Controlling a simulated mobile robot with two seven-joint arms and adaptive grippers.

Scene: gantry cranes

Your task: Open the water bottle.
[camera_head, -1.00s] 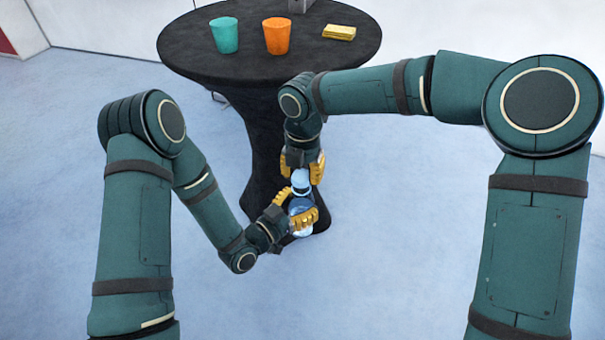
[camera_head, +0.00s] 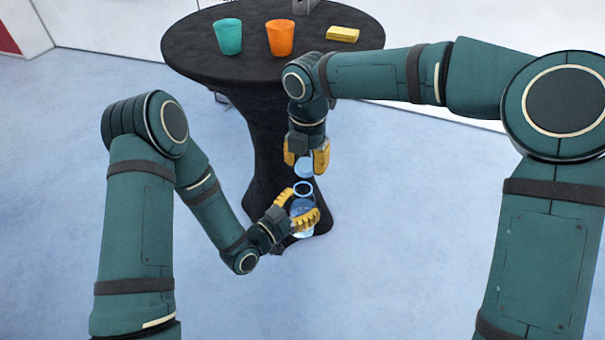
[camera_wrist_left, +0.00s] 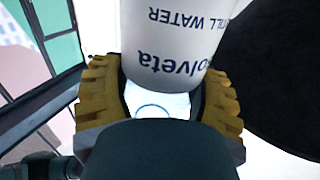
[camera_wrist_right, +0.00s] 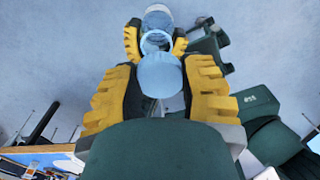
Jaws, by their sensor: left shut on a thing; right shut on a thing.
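The water bottle (camera_head: 302,207) is clear blue with an open round mouth, held upright in front of the black table. My left gripper (camera_head: 304,217) is shut on its body. The left wrist view shows the bottle's pale label (camera_wrist_left: 175,45) with dark lettering between the yellow fingers (camera_wrist_left: 160,95). My right gripper (camera_head: 306,158) is above and shut on the light blue cap (camera_head: 304,168), which is apart from the bottle. In the right wrist view the cap (camera_wrist_right: 159,75) sits between the yellow fingers, with the bottle mouth (camera_wrist_right: 156,40) beyond it.
A round black table (camera_head: 200,50) stands behind the grippers. It bears a teal cup (camera_head: 228,37), an orange cup (camera_head: 280,38) and a yellow packet (camera_head: 343,34). Its draped stem is close behind the bottle. The floor to the right is clear.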

